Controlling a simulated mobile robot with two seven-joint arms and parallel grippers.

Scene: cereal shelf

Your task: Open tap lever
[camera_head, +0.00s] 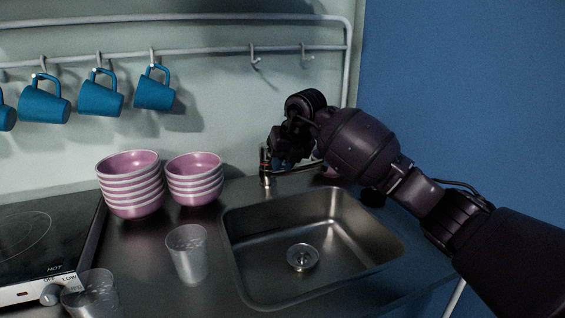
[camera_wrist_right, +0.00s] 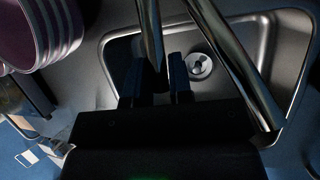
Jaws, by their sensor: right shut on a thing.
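The metal tap (camera_head: 266,174) stands at the back edge of the sink, with its spout (camera_head: 298,168) reaching right over the basin. My right gripper (camera_head: 280,160) is at the top of the tap and hides most of the lever in the head view. In the right wrist view, the dark fingers of the right gripper (camera_wrist_right: 155,78) are on both sides of the slim metal lever (camera_wrist_right: 150,32), shut on it. The spout (camera_wrist_right: 232,62) runs beside it, to the right of the fingers. My left gripper is not in view.
The sink basin (camera_head: 262,222) is empty, with a drain (camera_head: 302,257). Pink bowl stacks (camera_head: 131,185) (camera_head: 194,180) stand left of the tap. Clear cups (camera_head: 187,255) (camera_head: 92,294) stand in front, near a hob (camera_head: 35,240). Blue mugs (camera_head: 101,95) hang from a rail.

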